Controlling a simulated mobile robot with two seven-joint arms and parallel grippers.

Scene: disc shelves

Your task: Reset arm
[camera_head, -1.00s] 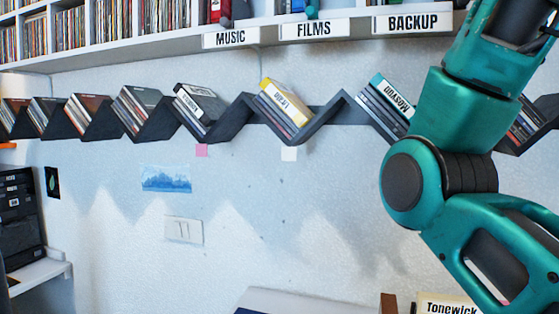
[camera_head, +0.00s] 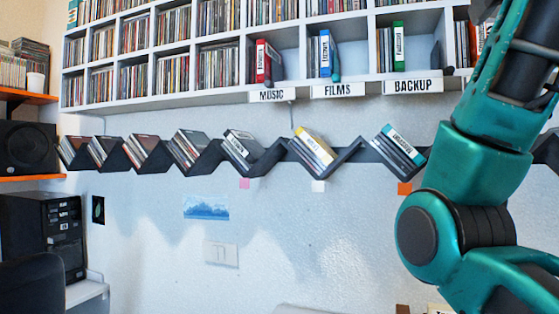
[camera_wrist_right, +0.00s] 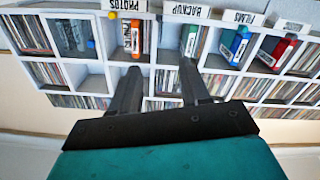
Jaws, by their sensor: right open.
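My right arm rises along the right side of the head view, bent at a teal elbow; its gripper is outside that view. In the right wrist view my right gripper (camera_wrist_right: 158,72) is open, with its two dark fingers apart and nothing between them. The upside-down disc shelves lie beyond the fingers. My left gripper is not in view.
A white shelf (camera_head: 172,105) holds rows of discs, with a red case (camera_head: 263,62), a blue case (camera_head: 326,53) and a green case (camera_head: 398,46) above labels. A black zigzag rack (camera_head: 270,165) with tilted disc stacks hangs below. Black equipment (camera_head: 55,225) stands at left.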

